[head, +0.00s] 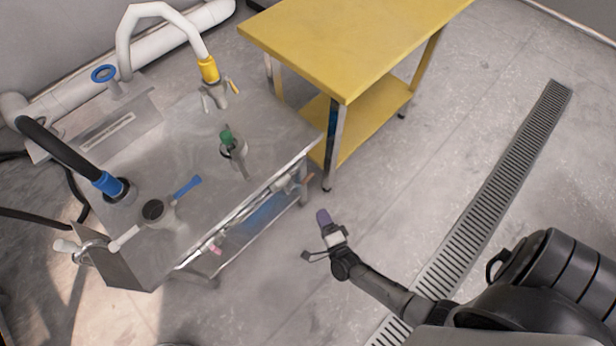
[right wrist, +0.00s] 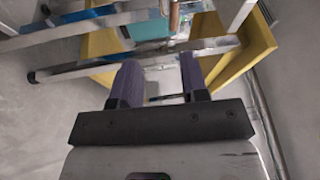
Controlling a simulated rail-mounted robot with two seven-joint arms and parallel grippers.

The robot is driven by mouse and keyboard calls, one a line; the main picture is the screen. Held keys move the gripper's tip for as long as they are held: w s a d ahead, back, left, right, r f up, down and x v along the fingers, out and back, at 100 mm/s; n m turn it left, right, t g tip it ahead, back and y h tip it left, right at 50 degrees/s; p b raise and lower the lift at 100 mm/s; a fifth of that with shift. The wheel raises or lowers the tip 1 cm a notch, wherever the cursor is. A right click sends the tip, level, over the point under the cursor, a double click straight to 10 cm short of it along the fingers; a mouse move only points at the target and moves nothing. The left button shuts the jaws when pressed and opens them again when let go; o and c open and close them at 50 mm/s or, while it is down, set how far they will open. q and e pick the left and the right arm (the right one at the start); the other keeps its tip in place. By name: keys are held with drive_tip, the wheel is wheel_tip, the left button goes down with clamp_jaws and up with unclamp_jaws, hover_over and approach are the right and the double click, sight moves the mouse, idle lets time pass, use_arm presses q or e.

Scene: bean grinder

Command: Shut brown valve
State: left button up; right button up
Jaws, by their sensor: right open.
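A small brown, copper-coloured piece (right wrist: 174,16) shows at the top of the right wrist view, under the metal table's edge. It may be the brown valve, but most of it is cut off by the frame. In the head view, small parts hang under the metal table's front edge, too small to tell which is the brown valve. My right gripper (head: 324,218) has purple fingers and is over the floor, right of the metal table. In the right wrist view its fingers (right wrist: 160,82) are apart with nothing between them. My left gripper is not in view.
The metal table (head: 190,235) carries a blue-handled lever (head: 187,187), a green-topped fitting (head: 227,139) and hoses with blue and yellow collars. A yellow table (head: 350,40) stands behind it. A floor drain grate (head: 490,180) runs at the right. The floor around my right gripper is clear.

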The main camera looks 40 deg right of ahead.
sight(308, 177)
drive_tip(key=w+d+r+b, duration=0.1)
drive_tip(key=w, duration=0.3)
drive_tip(key=w+d+r+m+b, duration=0.1)
drive_tip(key=w+d, duration=0.1)
drive_tip(key=w, duration=0.2)
drive_tip(key=w+d+r+m+b, duration=0.1)
drive_tip(key=w+d+b, duration=0.1)
drive_tip(key=w, duration=0.2)
drive_tip(key=shift+w+r+t+h, duration=0.25)
drive_tip(key=shift+r+t+h, duration=0.05)
drive_tip(key=shift+h, duration=0.1)
clamp_jaws()
idle(0.3)
